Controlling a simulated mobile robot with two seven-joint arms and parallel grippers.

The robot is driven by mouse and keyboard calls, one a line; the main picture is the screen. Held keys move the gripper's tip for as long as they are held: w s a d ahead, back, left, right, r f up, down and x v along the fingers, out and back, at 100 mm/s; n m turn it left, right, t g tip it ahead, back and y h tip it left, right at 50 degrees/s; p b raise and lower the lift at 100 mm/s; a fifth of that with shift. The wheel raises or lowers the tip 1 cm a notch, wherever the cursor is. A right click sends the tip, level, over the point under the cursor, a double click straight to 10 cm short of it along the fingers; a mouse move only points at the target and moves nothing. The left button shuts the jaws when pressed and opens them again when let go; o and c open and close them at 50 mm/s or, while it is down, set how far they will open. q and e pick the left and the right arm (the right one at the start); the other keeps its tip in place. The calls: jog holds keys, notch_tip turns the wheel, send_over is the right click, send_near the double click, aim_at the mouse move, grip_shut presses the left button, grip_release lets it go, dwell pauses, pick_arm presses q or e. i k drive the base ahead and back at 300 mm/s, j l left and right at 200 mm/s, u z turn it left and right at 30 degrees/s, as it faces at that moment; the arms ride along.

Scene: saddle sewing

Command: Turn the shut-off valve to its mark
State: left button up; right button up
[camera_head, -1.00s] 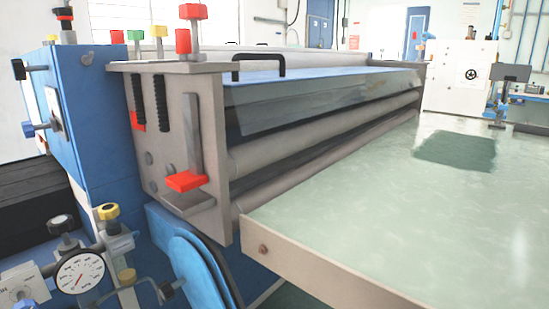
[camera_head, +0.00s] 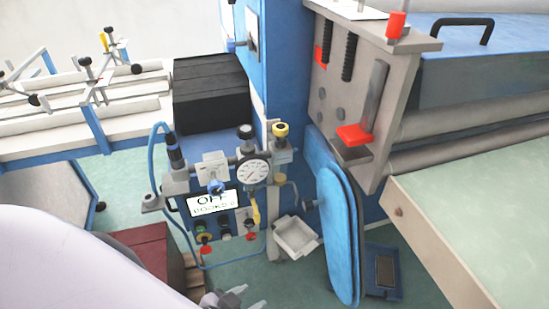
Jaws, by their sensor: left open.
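A yellow lever handle (camera_head: 256,212), which looks like the shut-off valve, hangs roughly downward below the round white pressure gauge (camera_head: 253,171). A separate yellow knob (camera_head: 280,130) tops the pipe fitting to the right of the gauge. I cannot make out a mark beside the lever. My left gripper (camera_head: 247,298) shows at the bottom edge, open and empty, lower in the picture than the lever and apart from it. Its arm comes in from the lower left. My right gripper is not in view.
A small grey tray (camera_head: 296,238) sits right of the lever. A blue rounded guard (camera_head: 338,225) stands further right. A dark red box (camera_head: 150,255) is behind my arm.

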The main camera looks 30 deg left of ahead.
aim_at(215, 188)
jog(key=u, duration=1.05)
